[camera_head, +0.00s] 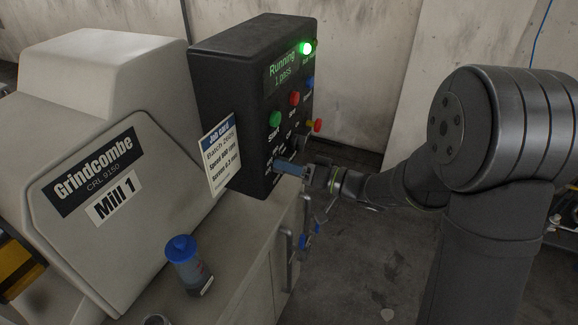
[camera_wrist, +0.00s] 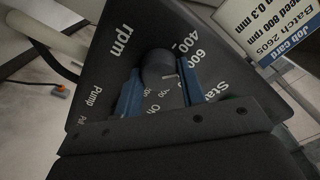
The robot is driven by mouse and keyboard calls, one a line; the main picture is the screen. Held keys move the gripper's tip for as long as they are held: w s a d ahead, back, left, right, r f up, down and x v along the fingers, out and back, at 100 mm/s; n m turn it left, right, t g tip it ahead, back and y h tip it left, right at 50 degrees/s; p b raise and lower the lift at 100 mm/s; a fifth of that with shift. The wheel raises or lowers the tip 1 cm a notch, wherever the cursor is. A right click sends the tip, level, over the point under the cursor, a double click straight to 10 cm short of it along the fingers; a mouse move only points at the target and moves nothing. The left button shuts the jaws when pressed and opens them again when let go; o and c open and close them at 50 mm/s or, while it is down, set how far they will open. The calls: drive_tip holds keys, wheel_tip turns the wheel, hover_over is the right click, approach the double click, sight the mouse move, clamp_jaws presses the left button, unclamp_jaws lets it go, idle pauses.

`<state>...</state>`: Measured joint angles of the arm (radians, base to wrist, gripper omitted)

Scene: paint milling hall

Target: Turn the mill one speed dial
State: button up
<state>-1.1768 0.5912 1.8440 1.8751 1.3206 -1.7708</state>
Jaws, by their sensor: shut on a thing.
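The Mill 1 speed dial (camera_wrist: 157,68) is a dark round knob on the black control panel (camera_wrist: 95,92), with "400", "600" and "rpm" printed around it. My gripper (camera_wrist: 162,85) has a blue finger on each side of the dial and is shut on it. In the head view my gripper (camera_head: 291,168) reaches the lower part of the control box (camera_head: 222,95) from the right; its fingers hide the dial there. A short light mark shows at the knob's right edge in the wrist view; I cannot tell the exact setting.
The green start button (camera_head: 275,118), a red button (camera_head: 294,98) and a blue button (camera_head: 310,82) sit above my gripper. The job card (camera_head: 220,152) hangs on the box's left edge. A blue-lidded jar (camera_head: 184,262) stands on the mill's ledge. The display reads "Running".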

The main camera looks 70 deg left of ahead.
drive_tip(key=shift+n, duration=3.9)
drive_tip(key=o, duration=1)
drive_tip(key=v, duration=1.7)
drive_tip(key=shift+d, duration=0.25)
drive_tip(key=shift+a+r, duration=0.1)
